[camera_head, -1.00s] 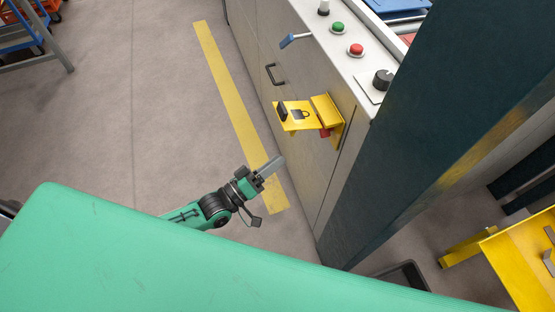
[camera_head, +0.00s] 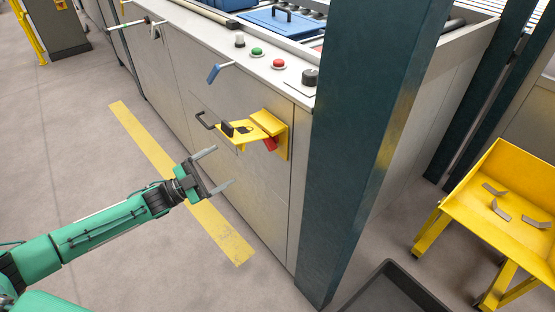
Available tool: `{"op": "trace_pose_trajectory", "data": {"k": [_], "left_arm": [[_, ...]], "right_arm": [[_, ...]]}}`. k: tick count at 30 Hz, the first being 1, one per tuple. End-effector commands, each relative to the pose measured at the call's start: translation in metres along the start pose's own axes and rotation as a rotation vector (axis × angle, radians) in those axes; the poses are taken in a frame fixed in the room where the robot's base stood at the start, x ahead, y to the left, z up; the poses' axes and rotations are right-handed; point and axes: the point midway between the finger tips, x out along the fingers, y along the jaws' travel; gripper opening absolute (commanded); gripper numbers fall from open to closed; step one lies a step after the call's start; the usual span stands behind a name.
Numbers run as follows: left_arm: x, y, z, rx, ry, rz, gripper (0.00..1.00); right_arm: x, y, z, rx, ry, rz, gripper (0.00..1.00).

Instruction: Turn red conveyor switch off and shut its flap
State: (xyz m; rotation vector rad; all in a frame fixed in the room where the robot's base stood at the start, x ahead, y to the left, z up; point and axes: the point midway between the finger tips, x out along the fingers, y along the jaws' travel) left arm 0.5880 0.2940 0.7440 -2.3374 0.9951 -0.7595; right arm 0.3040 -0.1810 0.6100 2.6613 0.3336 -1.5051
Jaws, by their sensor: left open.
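The yellow switch box (camera_head: 283,134) is fixed to the grey cabinet front, near its right corner. Its yellow flap (camera_head: 245,130) stands open, sticking out to the left, with a dark padlock mark on it. The red switch (camera_head: 270,144) shows just under the flap's base; its exact position I cannot tell. My left gripper (camera_head: 219,168) is open and empty, its two fingers apart and pointing right towards the cabinet. It is left of and lower in the picture than the flap, not touching it. My right gripper is not in view.
Green (camera_head: 256,52) and red (camera_head: 279,64) buttons and a black knob (camera_head: 310,77) sit on top. A dark post (camera_head: 365,130) stands right of the box.

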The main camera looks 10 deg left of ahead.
Motion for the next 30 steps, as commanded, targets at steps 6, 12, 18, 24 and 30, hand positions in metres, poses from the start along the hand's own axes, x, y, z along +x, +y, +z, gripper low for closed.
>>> {"op": "trace_pose_trajectory", "data": {"k": [6, 12, 18, 24, 30], "left_arm": [[0.014, -0.005, 0.0, 0.03, 0.004, 0.003, 0.82], [0.053, -0.004, 0.0, 0.028, 0.006, 0.002, 0.82], [0.095, -0.004, 0.0, 0.027, 0.005, 0.003, 0.82], [0.124, -0.003, 0.0, 0.026, 0.003, 0.003, 0.82], [0.136, -0.003, 0.001, 0.025, 0.001, 0.004, 0.82]], "right_arm": [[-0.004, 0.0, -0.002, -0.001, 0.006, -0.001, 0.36], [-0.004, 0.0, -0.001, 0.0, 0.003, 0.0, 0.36], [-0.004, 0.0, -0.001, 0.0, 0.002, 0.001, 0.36], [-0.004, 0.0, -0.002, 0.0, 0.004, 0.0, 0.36], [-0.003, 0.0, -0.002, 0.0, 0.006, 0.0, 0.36]]}}
